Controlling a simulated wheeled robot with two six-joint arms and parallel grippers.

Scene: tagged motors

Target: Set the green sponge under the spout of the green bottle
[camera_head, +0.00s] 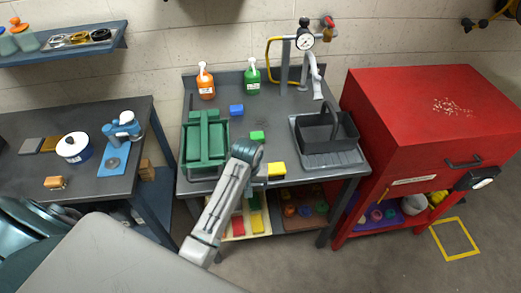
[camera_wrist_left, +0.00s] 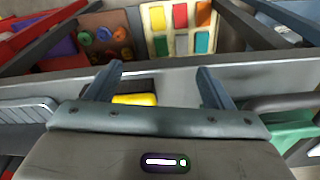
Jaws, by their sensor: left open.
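The green sponge (camera_head: 257,136) lies on the grey workbench, just beyond the end of my left arm in the head view. The green bottle (camera_head: 252,82), with a white spout, stands upright at the back of the bench, apart from the sponge. My left gripper (camera_wrist_left: 160,68) is open in the left wrist view, with nothing held between its fingers. Its fingers are hard to make out in the head view, where the arm's end covers them. The green sponge and bottle do not show in the left wrist view. My right gripper is not in view.
A yellow sponge (camera_head: 276,170) lies near the front edge and a blue one (camera_head: 236,110) further back. An orange bottle (camera_head: 206,85) stands left of the green one. A green tray (camera_head: 194,152) is at left, a dark basket (camera_head: 340,142) at right. Bare bench surrounds the green sponge.

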